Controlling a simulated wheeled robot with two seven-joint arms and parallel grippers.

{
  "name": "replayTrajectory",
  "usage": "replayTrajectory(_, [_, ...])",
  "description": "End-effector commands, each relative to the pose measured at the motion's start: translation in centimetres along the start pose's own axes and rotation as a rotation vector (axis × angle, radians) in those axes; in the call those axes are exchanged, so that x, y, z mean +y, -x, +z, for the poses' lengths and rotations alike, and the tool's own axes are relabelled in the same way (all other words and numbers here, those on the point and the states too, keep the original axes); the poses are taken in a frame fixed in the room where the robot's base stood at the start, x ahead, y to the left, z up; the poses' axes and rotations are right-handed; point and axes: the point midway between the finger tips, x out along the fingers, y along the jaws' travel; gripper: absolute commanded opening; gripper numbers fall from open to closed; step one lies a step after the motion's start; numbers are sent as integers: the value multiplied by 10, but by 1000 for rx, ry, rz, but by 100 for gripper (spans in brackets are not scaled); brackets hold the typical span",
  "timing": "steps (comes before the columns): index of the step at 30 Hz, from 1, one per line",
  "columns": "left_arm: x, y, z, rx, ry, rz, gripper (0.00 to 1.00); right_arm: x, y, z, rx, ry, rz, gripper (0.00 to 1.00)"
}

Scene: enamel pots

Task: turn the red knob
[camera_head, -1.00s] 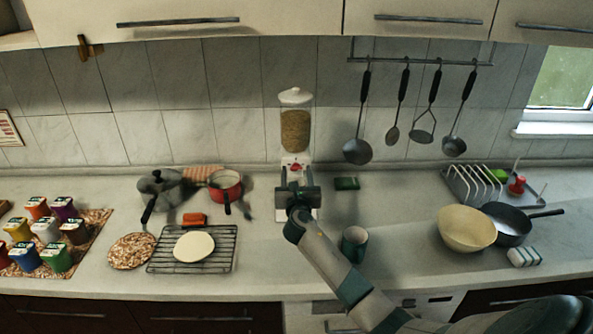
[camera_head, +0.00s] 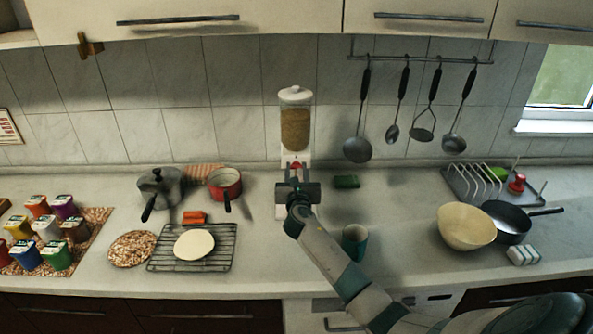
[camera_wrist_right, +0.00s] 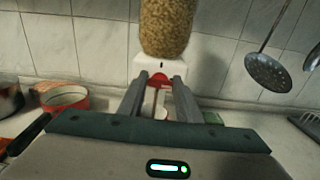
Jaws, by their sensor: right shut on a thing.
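A cereal dispenser with a clear, grain-filled jar (camera_head: 295,128) and a white lid stands against the tiled wall. Its red knob (camera_head: 296,165) sits on the white body just below the jar. In the right wrist view the red knob (camera_wrist_right: 158,79) shows between the two fingertips. My right gripper (camera_head: 296,174) is in front of the dispenser with its fingers pointing at the wall, shut on the red knob. The fingers hide the knob's sides, and the gripper body covers much of the dispenser's lower part. My left gripper is not in view.
A green mug (camera_head: 354,242) stands close to the right of my right forearm. A red pot (camera_head: 225,184) and a cooling rack (camera_head: 160,262) are to the left. A green sponge (camera_head: 346,182) lies right of the dispenser.

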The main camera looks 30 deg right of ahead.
Motion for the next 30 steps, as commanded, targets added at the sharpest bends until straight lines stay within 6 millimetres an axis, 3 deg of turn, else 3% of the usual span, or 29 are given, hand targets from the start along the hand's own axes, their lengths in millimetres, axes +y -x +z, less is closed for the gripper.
replayTrajectory(11, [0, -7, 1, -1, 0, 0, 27, -1, 0, -2, 0, -161, -1, 9])
replayTrajectory(30, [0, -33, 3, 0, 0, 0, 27, -3, 0, -4, 0, -743, -1, 9])
